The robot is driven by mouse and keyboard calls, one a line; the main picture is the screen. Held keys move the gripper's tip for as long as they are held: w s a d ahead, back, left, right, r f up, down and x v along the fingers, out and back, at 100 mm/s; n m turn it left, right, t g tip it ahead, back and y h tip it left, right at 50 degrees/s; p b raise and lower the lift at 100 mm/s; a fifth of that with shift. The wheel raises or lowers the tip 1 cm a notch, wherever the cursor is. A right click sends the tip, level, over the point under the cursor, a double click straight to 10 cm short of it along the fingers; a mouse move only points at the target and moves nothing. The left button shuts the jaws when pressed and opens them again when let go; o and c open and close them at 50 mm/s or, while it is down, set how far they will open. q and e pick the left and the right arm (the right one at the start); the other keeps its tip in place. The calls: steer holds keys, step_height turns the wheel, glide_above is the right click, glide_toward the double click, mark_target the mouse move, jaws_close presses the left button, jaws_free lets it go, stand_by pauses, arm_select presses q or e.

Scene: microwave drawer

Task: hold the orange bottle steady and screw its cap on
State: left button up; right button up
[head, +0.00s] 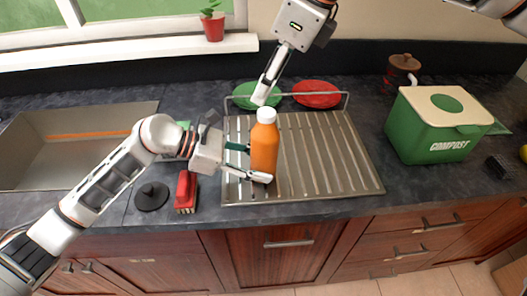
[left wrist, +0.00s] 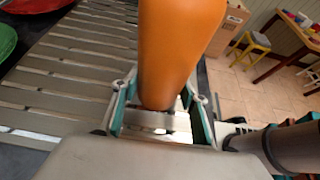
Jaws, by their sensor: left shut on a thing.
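The orange bottle (head: 264,150) stands upright on the ribbed metal drainboard. Its white cap (head: 266,115) sits at the top of the bottle; how tightly it is seated cannot be told. My left gripper (head: 252,163) comes from the left and is shut on the lower body of the bottle. In the left wrist view the orange bottle (left wrist: 178,50) rises between the two fingers of my left gripper (left wrist: 160,118). My right gripper (head: 262,97) reaches down from above, its fingertips just above and left of the cap. Its fingers overlap, so their opening is unclear.
The drainboard (head: 340,165) has a wire rail behind it with a green plate (head: 245,90) and a red plate (head: 317,88). A green compost bin (head: 430,135) stands right. A sink (head: 65,165), black stopper (head: 151,196) and red brush (head: 186,190) lie left.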

stand_by(0.3)
arm_select(q)
steer(key=o, duration=1.7)
steer(key=v, duration=1.2)
steer(key=shift+s, duration=0.1)
arm_select(e)
steer(key=shift+s, duration=0.1)
